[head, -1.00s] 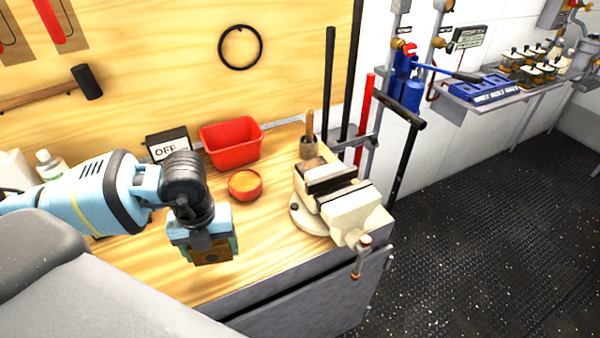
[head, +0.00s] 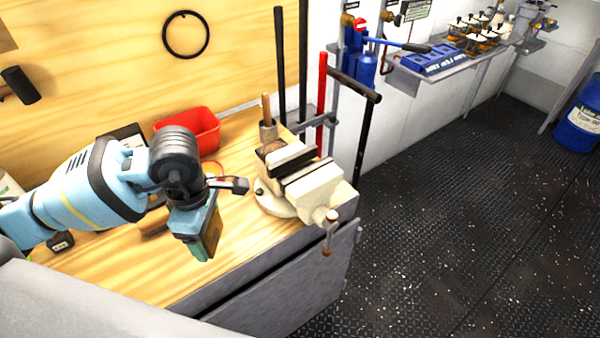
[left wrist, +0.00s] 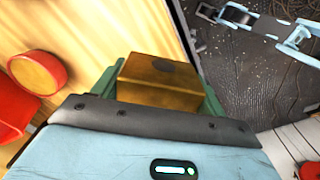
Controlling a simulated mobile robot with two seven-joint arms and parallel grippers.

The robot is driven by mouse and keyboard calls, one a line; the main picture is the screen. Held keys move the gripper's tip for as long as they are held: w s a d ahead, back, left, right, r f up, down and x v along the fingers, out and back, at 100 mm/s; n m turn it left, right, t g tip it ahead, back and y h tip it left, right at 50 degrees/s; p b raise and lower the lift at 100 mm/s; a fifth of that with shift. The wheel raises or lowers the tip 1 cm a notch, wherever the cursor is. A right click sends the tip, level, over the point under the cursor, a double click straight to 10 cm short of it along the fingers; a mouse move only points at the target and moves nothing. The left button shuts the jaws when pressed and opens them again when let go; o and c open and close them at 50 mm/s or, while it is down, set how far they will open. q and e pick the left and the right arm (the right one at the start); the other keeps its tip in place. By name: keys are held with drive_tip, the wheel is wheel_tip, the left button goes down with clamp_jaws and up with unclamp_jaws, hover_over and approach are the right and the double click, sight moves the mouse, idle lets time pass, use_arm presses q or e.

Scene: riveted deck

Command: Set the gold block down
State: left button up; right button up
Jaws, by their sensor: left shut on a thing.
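My left gripper (head: 198,232) is shut on the gold block (head: 213,234) and points down above the wooden bench top (head: 255,232), left of the vise. The block looks brownish gold and is partly covered by the fingers in the head view. In the left wrist view the block (left wrist: 160,82) sits between the green fingers, with a dark round spot on its top face. That view shows the bench on the left of it and dark floor on the right. No contact between block and bench is visible.
A cream vise (head: 305,185) stands at the bench's right corner. A red bin (head: 190,128) is behind my gripper; a round red dish (left wrist: 38,72) is mostly hidden in the head view. Bare wood lies in front, up to the bench edge. Black floor lies to the right.

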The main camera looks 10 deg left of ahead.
use_arm(q)
drive_tip(key=w+d+r+m, duration=0.1)
drive_tip(key=d+m, duration=0.1)
drive_tip(key=m, duration=0.8)
drive_tip(key=w+d+r+m, duration=0.1)
drive_tip(key=d+r+m, duration=0.1)
drive_tip(key=m, duration=0.7)
drive_tip(key=shift+d+m, duration=0.4)
